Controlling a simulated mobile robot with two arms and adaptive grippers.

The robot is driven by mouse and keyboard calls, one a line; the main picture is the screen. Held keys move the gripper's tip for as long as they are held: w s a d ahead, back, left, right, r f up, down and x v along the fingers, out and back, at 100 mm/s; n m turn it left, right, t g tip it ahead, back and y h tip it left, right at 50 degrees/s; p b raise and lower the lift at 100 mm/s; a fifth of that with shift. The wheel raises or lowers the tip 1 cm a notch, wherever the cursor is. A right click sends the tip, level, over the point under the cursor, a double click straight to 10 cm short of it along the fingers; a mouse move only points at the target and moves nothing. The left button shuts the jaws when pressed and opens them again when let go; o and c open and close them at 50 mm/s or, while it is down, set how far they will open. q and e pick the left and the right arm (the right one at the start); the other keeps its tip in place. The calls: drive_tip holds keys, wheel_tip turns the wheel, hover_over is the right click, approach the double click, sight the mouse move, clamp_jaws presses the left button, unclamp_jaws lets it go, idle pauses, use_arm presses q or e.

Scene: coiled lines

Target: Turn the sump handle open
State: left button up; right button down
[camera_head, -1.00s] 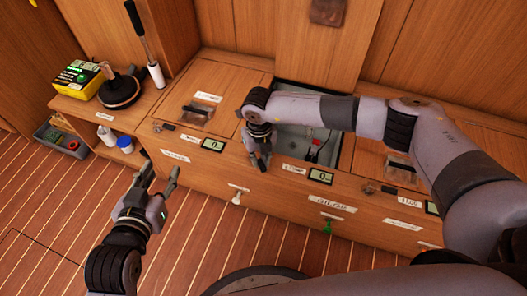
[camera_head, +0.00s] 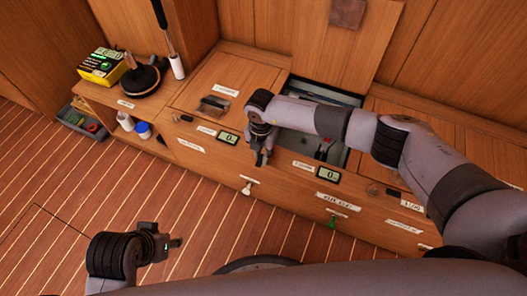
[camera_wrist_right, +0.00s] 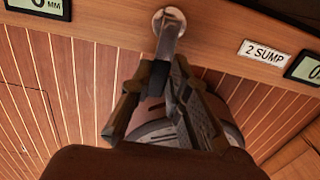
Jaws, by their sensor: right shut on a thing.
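The sump handle is a metal lever (camera_wrist_right: 168,38) on a round mount on the wooden front panel, just left of the "2 SUMP" label (camera_wrist_right: 265,52) in the right wrist view. My right gripper (camera_wrist_right: 158,80) is shut on the lever's free end; the fingers hide that end. In the head view, my right gripper (camera_head: 262,158) is at the upper part of the cabinet front, between two small displays, and hides the handle. My left gripper (camera_head: 170,243) is low over the floor, away from the cabinet; its fingers show too little to tell their state.
An open hatch (camera_head: 325,150) lies behind my right gripper. A white pull (camera_head: 248,186) and a green pull (camera_head: 332,222) sit lower on the front. The floor in front is clear.

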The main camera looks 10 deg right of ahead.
sight(261, 157)
drive_tip(key=shift+a, duration=0.1)
idle(0.4)
drive_tip(key=c, duration=1.5)
unclamp_jaws()
wheel_tip(261, 157, up, 12)
